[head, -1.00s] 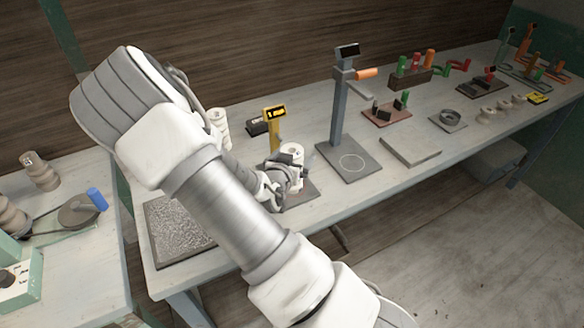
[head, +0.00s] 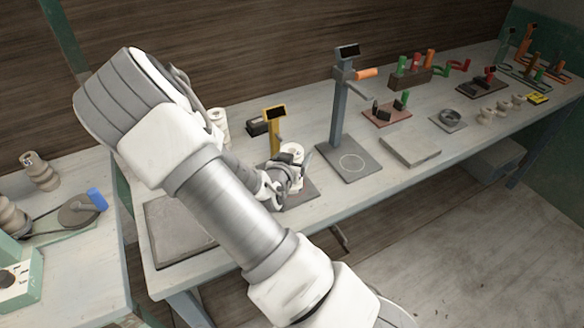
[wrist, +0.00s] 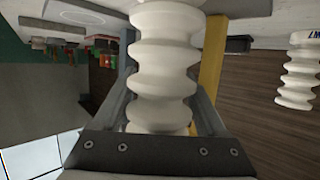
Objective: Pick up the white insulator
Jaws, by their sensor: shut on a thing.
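The white insulator (wrist: 162,65) is a ribbed white piece that fills the middle of the wrist view, between the two fingers of my gripper (wrist: 165,105). My gripper is shut on it. In the head view the top of the insulator (head: 291,152) shows just beyond my gripper (head: 284,178), at the yellow-posted scale (head: 275,128). I cannot tell whether the insulator touches the plate.
Another white ribbed insulator (head: 218,124) stands behind my arm; a similar one shows at the right of the wrist view (wrist: 300,72). A grey press with an orange handle (head: 367,73) stands right of my gripper. A grey slab (head: 411,150) lies further right.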

